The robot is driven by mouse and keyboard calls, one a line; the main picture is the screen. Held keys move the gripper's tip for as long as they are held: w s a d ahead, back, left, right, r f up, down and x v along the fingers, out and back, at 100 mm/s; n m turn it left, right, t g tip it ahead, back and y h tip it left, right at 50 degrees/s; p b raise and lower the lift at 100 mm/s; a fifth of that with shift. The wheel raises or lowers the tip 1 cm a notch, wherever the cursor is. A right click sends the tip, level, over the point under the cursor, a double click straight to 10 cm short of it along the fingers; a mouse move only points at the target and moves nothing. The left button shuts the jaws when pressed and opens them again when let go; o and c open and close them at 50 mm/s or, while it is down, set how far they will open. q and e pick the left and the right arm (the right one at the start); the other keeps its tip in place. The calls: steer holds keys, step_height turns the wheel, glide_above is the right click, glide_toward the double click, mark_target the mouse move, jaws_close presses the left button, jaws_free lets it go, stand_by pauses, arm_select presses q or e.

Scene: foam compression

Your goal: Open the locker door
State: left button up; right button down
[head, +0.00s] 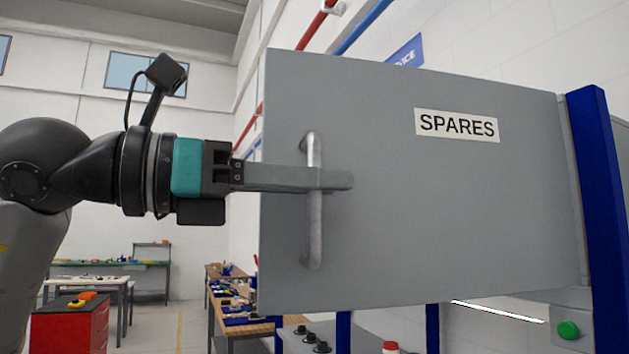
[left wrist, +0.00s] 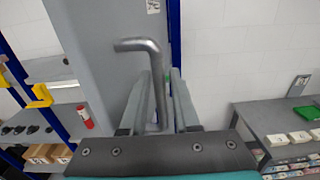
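The grey locker door (head: 450,210) with a SPARES label (head: 457,125) fills the right of the head view. Its left edge looks nearer to me than its right edge by the blue post; I cannot tell whether it stands ajar. A vertical bar handle (head: 314,232) is on its left part. My left gripper (head: 335,180) reaches in from the left, its fingers lying across the middle of the handle. In the left wrist view, the handle (left wrist: 157,75) passes between the two fingers (left wrist: 160,100), which close in on both sides of it. My right gripper is not in view.
A blue post (head: 595,200) stands at the door's right edge. A green button (head: 568,330) sits below it. A workbench (head: 240,315) and a red cabinet (head: 70,330) stand further back at left. In the left wrist view, shelves (left wrist: 50,130) are on the left.

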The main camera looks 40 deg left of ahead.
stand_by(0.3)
arm_select(q)
steer(key=shift+s+a+f, duration=0.1)
steer(key=shift+s+a, duration=0.05)
steer(key=b+v, duration=0.5)
steer(key=v, duration=1)
